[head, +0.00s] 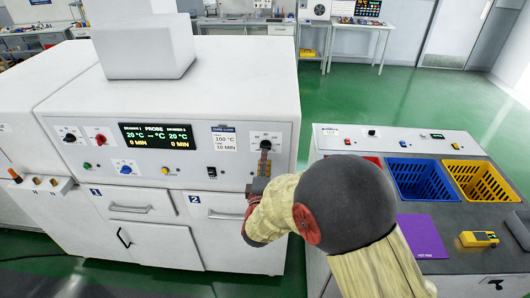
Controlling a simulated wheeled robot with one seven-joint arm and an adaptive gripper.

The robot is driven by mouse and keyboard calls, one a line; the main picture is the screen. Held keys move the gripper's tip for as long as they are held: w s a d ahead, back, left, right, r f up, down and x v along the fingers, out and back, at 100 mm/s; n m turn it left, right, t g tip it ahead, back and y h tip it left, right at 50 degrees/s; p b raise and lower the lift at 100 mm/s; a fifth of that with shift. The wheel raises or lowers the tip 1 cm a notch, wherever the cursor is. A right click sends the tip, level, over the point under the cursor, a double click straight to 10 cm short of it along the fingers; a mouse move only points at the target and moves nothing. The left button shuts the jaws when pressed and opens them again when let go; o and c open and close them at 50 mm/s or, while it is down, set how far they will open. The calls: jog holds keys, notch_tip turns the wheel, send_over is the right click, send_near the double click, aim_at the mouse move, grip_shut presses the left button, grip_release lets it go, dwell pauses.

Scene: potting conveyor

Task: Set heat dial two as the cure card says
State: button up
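The cure card (224,139) is on the white oven's front panel and reads 100 °C and 10 MIN. To its right is a dial with a dark knob (265,144) and small markings around it, too small to read. My gripper (265,155) is at this dial, its fingers reaching up to the knob from below. They overlap the knob's lower part, so contact and finger opening cannot be told. The display (157,136) shows 20 °C for both drawers, with 0 MIN on each side.
The panel also has a black knob (70,138), a red knob (101,139), a blue knob (125,169) and a black switch (212,171). Drawers have handles below. At right, a grey bench (330,150) holds a blue basket (420,180), a yellow basket (483,180) and a purple mat (422,237).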

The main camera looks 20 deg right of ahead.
aim_at(266, 147)
jog(key=x, duration=0.4)
jog(key=shift+w+d, duration=0.1)
jog(key=shift+w, duration=0.25)
jog(key=c, duration=0.4)
jog(key=c, duration=0.3)
grip_shut()
